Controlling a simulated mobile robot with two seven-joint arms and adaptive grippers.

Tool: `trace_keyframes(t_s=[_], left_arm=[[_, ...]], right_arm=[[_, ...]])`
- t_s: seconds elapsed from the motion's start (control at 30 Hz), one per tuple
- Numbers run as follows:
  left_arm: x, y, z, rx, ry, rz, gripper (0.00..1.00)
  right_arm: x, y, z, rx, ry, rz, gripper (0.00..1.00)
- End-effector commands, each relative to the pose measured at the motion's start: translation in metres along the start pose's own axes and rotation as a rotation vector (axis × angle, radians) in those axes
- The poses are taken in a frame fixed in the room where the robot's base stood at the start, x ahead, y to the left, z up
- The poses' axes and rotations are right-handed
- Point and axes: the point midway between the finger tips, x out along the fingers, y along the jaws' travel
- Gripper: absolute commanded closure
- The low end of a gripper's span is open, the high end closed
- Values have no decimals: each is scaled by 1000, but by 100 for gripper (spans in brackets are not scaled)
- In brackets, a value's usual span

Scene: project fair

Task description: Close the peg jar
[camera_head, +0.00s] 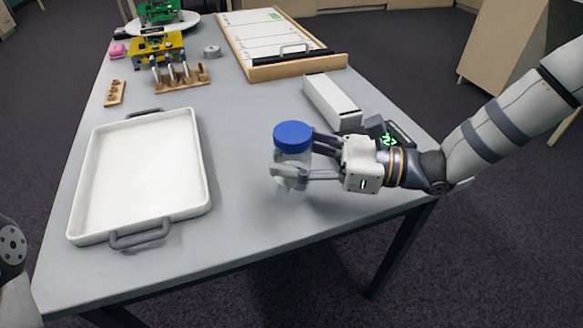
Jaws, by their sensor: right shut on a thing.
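The peg jar (291,158) is a small pale, see-through jar near the right front part of the grey table. Its blue lid (293,136) sits on top, and the jar looks upright. Whether the lid is tight cannot be told. My right gripper (296,168) comes in from the right and is shut on the jar's body below the lid, with one finger in front and the other partly hidden behind. Whether the jar touches the table is unclear. My left gripper is not in view; only part of my left arm shows at the lower left edge.
A white tray (88,180) with grey handles fills the table's left front. A white box (332,100) and a dark device with green digits (394,133) lie close to my right gripper. A wooden-framed whiteboard (262,38) and a peg rack (181,79) stand farther back.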

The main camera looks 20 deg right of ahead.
Motion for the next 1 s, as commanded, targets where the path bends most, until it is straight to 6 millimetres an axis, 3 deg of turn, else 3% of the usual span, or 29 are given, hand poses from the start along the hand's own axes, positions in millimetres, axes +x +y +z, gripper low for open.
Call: trace_keyframes(t_s=[0.03,0.13,0.53,0.57,0.63,1.0], left_arm=[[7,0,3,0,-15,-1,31],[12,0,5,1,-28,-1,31],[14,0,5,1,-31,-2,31],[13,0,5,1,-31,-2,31],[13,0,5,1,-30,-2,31],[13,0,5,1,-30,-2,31]], right_arm=[[0,1,-17,10,8,1,100],[0,1,-33,9,7,1,100],[-1,0,-37,5,3,-1,100],[-1,0,-37,4,4,-1,47],[-1,0,-36,3,4,0,32],[-1,0,-36,3,4,0,32]])
